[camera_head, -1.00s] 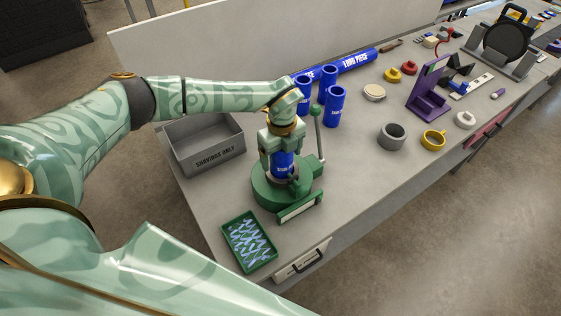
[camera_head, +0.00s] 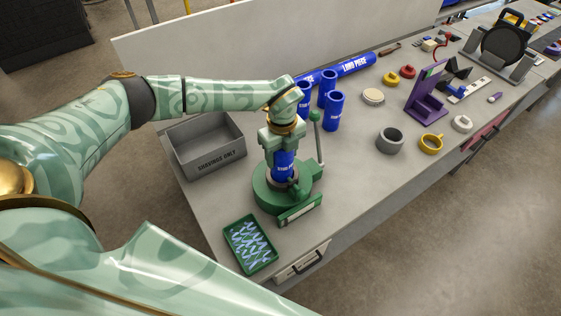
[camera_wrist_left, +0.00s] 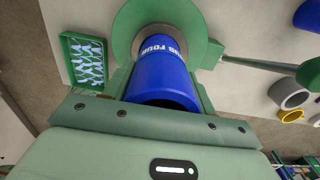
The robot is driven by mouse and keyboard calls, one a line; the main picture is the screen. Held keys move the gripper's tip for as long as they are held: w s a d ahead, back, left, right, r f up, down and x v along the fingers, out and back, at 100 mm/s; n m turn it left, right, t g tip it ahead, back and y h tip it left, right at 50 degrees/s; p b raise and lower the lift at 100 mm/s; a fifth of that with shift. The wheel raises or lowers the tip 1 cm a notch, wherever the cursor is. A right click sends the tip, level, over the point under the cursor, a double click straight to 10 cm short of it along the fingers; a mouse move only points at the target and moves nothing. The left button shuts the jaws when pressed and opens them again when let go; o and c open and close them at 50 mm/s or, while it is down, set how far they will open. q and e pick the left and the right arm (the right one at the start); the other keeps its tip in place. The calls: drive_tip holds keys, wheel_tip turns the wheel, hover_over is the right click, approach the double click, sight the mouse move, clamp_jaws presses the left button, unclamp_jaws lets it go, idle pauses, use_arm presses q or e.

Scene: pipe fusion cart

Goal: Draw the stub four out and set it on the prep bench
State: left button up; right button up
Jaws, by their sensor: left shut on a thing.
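The blue stub four (camera_head: 284,164) stands upright in the round green clamp fixture (camera_head: 268,196) on the prep bench. My left gripper (camera_head: 283,148) comes down from above and is shut on its upper part. In the left wrist view the stub (camera_wrist_left: 163,76) lies between the fingers, its open end towards the camera and its far end at the ring of the green fixture (camera_wrist_left: 203,22). Some white lettering shows on its side. The fixture's lever (camera_head: 318,142) stands upright beside it. My right gripper is not in view.
A grey shavings bin (camera_head: 219,163) stands left of the fixture, and a green tray (camera_head: 232,248) lies in front. Several blue stubs (camera_head: 334,112) and a long blue pipe (camera_head: 357,65) are behind. A grey ring (camera_head: 390,140) and yellow ring (camera_head: 431,144) lie right. Bare bench lies between.

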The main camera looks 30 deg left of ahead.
use_arm(q)
drive_tip(key=shift+r+p, duration=2)
drive_tip(key=shift+r, duration=0.4)
